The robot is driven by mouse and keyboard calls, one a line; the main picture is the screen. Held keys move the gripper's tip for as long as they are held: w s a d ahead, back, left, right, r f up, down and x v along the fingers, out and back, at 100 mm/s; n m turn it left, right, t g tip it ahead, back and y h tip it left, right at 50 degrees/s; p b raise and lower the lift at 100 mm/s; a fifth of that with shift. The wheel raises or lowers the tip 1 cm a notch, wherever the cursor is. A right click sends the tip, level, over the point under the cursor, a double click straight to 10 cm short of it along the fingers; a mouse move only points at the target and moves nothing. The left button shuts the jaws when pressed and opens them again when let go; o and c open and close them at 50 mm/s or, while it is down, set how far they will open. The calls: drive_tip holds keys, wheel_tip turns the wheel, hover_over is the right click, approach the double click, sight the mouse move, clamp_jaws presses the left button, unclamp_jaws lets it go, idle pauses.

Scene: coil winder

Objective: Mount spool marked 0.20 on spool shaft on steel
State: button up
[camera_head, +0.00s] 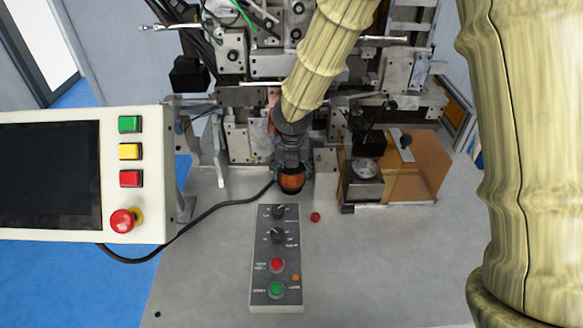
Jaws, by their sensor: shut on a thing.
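A spool wound with copper-coloured wire (291,182) has dark flanges and sits low at the end of my arm, above or on the grey steel table (215,285). I cannot tell whether it touches the table. My gripper (290,168) reaches down from above and is shut on this spool. No 0.20 mark can be read on it from here. I cannot make out the spool shaft; my arm and gripper cover part of the machine behind.
A control box (276,298) with knobs and buttons lies in front of the spool. A small red part (315,217) is right of it. A screen panel (145,180) stands left, with a black cable (205,218). A steel block (362,190) and an amber cover (425,170) stand right.

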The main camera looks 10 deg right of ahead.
drive_tip(key=shift+f+b, duration=0.5)
drive_tip(key=shift+f, duration=0.55)
drive_tip(key=o, duration=1.7)
drive_tip(key=shift+a, duration=0.1)
drive_tip(key=shift+w, duration=0.1)
drive_tip(key=shift+d+r, duration=0.1)
drive_tip(key=shift+d, duration=0.1)
drive_tip(key=shift+r, duration=0.3)
drive_tip(key=v, duration=1.1)
drive_tip(key=shift+a+r, duration=0.1)
drive_tip(key=shift+a, duration=0.1)
